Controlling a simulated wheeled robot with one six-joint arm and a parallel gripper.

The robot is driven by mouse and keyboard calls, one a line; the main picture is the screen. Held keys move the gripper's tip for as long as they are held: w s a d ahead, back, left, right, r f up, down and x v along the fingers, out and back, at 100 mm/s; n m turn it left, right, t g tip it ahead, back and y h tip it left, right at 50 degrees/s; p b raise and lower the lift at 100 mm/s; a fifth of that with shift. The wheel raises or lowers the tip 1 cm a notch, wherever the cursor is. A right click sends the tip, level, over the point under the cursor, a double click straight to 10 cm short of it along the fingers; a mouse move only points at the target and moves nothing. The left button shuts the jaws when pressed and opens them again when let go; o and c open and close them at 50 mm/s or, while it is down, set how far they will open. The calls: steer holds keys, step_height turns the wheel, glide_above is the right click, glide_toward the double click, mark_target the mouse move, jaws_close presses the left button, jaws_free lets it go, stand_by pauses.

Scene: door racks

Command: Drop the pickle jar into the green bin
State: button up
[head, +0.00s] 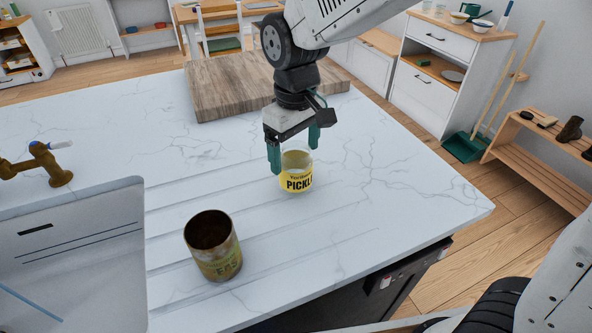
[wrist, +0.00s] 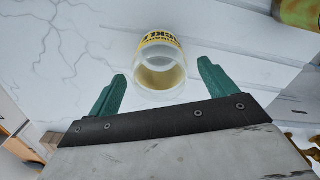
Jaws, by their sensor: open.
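The pickle jar (head: 297,172) is a clear glass jar with a yellow label, standing upright on the white marble counter. It also shows in the wrist view (wrist: 160,70), seen from above, just beyond the fingertips and between their lines. My gripper (head: 294,150) is open and empty, with its green fingers pointing down at the jar's top. In the wrist view its two fingers (wrist: 162,80) are spread wide on either side of the jar, and I see no contact. No green bin is clearly in view.
A rusty open can (head: 213,246) stands on the counter at front left, with grooves around it. A wooden board (head: 225,85) lies behind the jar. A sink (head: 75,255) and brass tap (head: 45,165) are at left. A green dustpan (head: 464,147) is on the floor.

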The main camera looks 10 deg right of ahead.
steer(key=shift+f, duration=0.45)
steer(key=shift+c, duration=0.3)
steer(key=c, duration=1.5)
steer(key=shift+r, duration=0.6)
steer(key=shift+c, duration=0.2)
steer(key=s+a+r, duration=0.2)
steer(key=s, duration=0.5)
steer(key=s+a+r, duration=0.2)
steer(key=s+a, duration=0.1)
steer(key=s, duration=0.5)
steer(key=shift+a, duration=0.15)
